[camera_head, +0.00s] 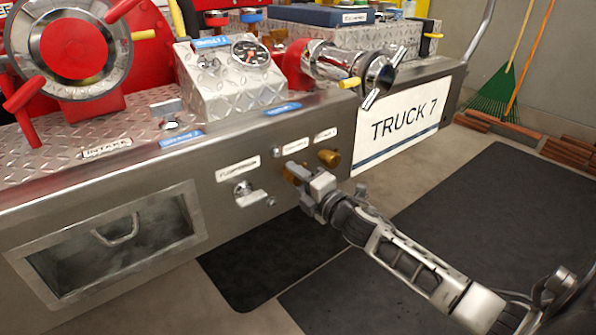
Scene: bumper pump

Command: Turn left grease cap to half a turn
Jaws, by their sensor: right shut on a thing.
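Two brass grease caps sit on the front face of the steel bumper. The left grease cap (291,174) is mostly hidden behind my right gripper (297,172). My right gripper is shut on the left grease cap, with its arm coming in from the lower right. The right grease cap (329,157) is uncovered, just to the right of the gripper. Small white labels (296,146) are above the caps. The angle of the left cap cannot be made out. My left gripper is not in view.
A silver valve knob (246,193) is on the bumper face left of the gripper. A recessed box with a handle (118,231) is farther left. A white TRUCK 7 plate (405,125) is to the right. Black mats (480,230) cover the floor.

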